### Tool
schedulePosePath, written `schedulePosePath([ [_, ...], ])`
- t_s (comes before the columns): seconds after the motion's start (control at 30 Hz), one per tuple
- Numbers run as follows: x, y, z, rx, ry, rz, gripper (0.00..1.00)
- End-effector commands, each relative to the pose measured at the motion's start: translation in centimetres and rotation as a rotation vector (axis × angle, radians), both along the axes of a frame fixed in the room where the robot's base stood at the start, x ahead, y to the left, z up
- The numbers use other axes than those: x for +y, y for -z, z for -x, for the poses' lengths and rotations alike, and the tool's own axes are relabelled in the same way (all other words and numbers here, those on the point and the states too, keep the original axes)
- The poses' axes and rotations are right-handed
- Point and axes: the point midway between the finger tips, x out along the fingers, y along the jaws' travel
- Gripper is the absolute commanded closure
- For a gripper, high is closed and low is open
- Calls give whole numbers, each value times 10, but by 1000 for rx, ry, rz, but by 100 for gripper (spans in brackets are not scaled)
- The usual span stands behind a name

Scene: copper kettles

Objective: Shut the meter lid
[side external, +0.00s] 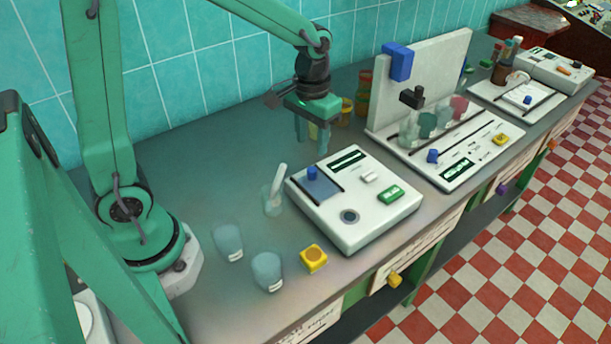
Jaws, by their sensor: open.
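The meter is probably the white box (362,217) in the middle of the bench, with a dark display strip, a green button and a round dark socket. A dark square panel (326,188) with a blue knob (312,173) lies at its back left corner. This may be the lid; I cannot tell whether it is raised or flat. My gripper (312,137) points down, open and empty, above the bench behind the meter. It appears apart from the meter.
Two clear cups (228,241) (266,272) and a yellow block (313,258) stand in front left of the meter. A clear beaker with a white stick (274,196) is close to its left side. A larger white apparatus (460,150) with an upright panel stands right. The bench left of the gripper is clear.

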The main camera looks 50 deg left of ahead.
Motion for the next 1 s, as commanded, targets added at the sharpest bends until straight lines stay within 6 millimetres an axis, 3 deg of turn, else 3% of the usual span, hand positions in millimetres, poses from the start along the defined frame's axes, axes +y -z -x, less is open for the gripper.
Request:
schedulePosePath([
  [0.47,-1,11,-3,12,-3,-1,57],
  [1.0,-1,69,-2,14,-3,-1,57],
])
